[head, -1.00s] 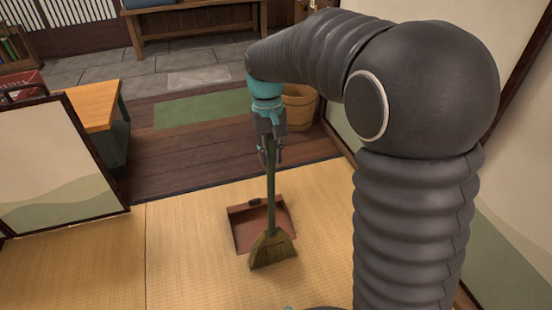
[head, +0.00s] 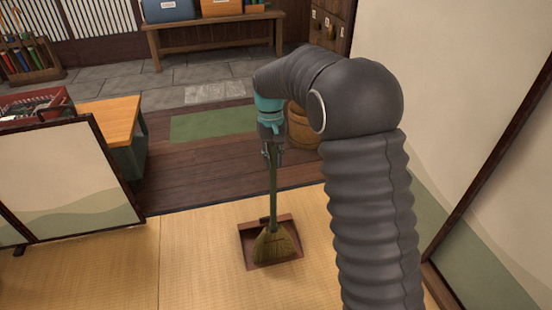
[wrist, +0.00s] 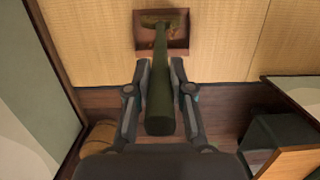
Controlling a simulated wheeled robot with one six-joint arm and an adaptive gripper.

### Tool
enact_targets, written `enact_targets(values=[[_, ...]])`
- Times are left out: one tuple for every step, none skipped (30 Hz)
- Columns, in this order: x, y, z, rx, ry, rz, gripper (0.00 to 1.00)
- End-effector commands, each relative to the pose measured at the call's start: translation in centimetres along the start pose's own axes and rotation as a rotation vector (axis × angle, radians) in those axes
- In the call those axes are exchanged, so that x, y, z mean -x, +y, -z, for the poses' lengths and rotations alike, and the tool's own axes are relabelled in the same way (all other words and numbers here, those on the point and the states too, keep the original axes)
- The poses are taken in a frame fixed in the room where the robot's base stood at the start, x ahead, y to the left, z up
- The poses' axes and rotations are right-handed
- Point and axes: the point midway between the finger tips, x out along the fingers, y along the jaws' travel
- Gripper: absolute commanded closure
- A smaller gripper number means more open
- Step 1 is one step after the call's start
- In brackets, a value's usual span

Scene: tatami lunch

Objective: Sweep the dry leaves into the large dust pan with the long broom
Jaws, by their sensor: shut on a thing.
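My gripper (head: 272,152) is shut on the green handle of the long broom (head: 273,195), which hangs nearly upright. In the wrist view my gripper (wrist: 160,68) has its two fingers on either side of the broom handle (wrist: 160,100). The straw head of the broom is over the reddish-brown dust pan (head: 290,253) on the tatami and covers much of its inside. The dust pan also shows at the top of the wrist view (wrist: 181,43). I cannot make out any dry leaves for certain; some yellowish bits by the broom head may be bristles or leaves.
The tatami (head: 200,260) left of the pan is clear. A folding screen (head: 70,180) and wooden table (head: 110,115) stand at left. A wooden bucket (head: 302,127) is behind my arm. A bench (head: 212,22) stands at the back, a wall at right.

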Motion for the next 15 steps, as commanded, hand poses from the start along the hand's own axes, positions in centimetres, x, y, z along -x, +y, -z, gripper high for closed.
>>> enact_targets(values=[[0.3,0.0,0.4,0.000,-0.001,0.000,1.00],[0.3,0.0,0.6,0.000,0.000,0.000,1.00],[0.4,0.0,0.9,0.000,0.000,0.000,1.00],[0.4,0.0,1.1,0.000,0.000,0.000,1.00],[0.9,0.0,0.9,0.000,0.001,0.000,1.00],[1.2,0.0,0.8,0.000,0.001,0.000,1.00],[1.4,0.0,0.8,0.000,0.001,0.000,1.00],[1.6,0.0,0.7,0.000,0.001,0.000,1.00],[1.9,0.0,0.7,0.000,0.001,0.000,1.00],[2.2,0.0,0.6,0.000,0.001,0.000,1.00],[2.4,0.0,0.6,0.000,0.001,0.000,1.00],[2.7,0.0,0.6,0.000,0.001,0.000,1.00],[2.9,0.0,0.5,0.000,0.001,0.000,1.00],[3.1,0.0,0.5,0.000,0.001,0.000,1.00],[3.4,0.0,0.4,0.000,0.001,0.000,1.00]])
